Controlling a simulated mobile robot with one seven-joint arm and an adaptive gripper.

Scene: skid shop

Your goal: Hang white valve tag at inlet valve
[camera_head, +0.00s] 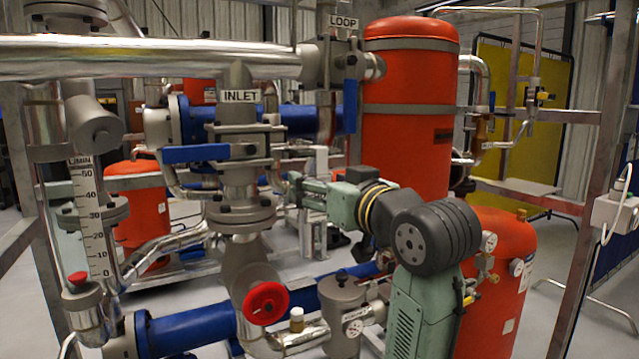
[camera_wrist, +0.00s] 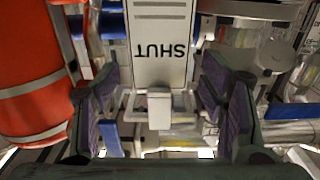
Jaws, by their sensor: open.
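The inlet valve (camera_head: 239,165) stands left of centre in the head view, under an INLET plate (camera_head: 241,96), with a blue lever handle (camera_head: 196,153) pointing left. My gripper (camera_head: 296,192) is to the right of the valve, pointing left towards it. In the wrist view my gripper (camera_wrist: 160,108) is open, with purple-grey pads on both sides. A white tag (camera_wrist: 160,50) reading SHUT, upside down, shows at top centre, with a small pale block at its lower end between the fingers. Gaps show on both sides of the block. What supports the tag cannot be told.
A silver pipe (camera_head: 150,58) runs across above the valve. A red handwheel (camera_head: 265,303) sits below it. A tall red tank (camera_head: 408,140) stands behind my arm, a lower red tank (camera_head: 505,270) to its right. A flow gauge (camera_head: 92,220) stands at left.

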